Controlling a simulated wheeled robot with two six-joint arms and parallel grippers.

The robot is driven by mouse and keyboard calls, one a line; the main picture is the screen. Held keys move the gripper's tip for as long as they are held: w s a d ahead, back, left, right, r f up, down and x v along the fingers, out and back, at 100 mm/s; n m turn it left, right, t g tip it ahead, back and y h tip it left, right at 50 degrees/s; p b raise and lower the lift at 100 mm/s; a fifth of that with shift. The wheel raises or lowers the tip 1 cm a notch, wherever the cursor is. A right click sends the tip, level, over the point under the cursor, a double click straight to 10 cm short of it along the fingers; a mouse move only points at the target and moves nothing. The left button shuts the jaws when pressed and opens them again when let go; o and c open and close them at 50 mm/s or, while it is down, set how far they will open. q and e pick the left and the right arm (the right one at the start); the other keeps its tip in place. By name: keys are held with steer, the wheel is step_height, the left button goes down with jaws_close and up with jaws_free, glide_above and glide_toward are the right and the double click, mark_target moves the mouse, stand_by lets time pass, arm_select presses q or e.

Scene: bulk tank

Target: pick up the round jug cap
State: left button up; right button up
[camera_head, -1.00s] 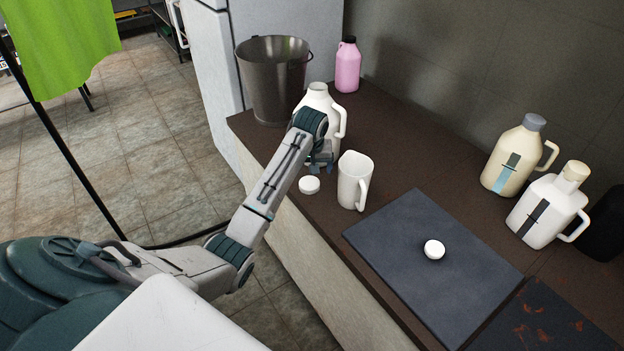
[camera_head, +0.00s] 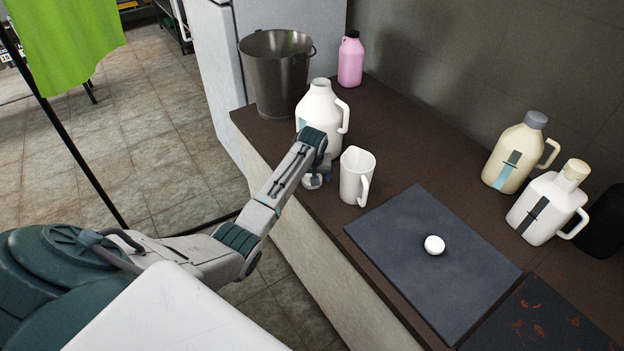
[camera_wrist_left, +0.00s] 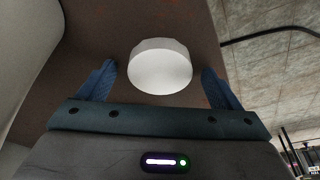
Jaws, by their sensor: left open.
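A round white jug cap (camera_wrist_left: 160,66) lies on the brown counter. In the wrist view it sits between the blue fingertips of my left gripper (camera_wrist_left: 158,72), with a gap on each side. My left gripper is open and holds nothing. In the head view the same cap (camera_head: 312,183) is partly hidden by my left gripper (camera_head: 318,173), which is low over the counter's front edge. An open white jug (camera_head: 321,108) stands just behind my gripper. A second round white piece (camera_head: 434,245) lies on the dark board. My right gripper is not in view.
A white pitcher (camera_head: 355,176) stands close to the right of my gripper. A metal bucket (camera_head: 276,80) and a pink bottle (camera_head: 350,62) are behind. A cream jug (camera_head: 515,155) and another white jug (camera_head: 545,208) stand right. The dark board (camera_head: 400,240) is mostly bare.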

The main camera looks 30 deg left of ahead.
arm_select(q)
steer(key=c, duration=1.1)
steer(key=shift+o, duration=0.2)
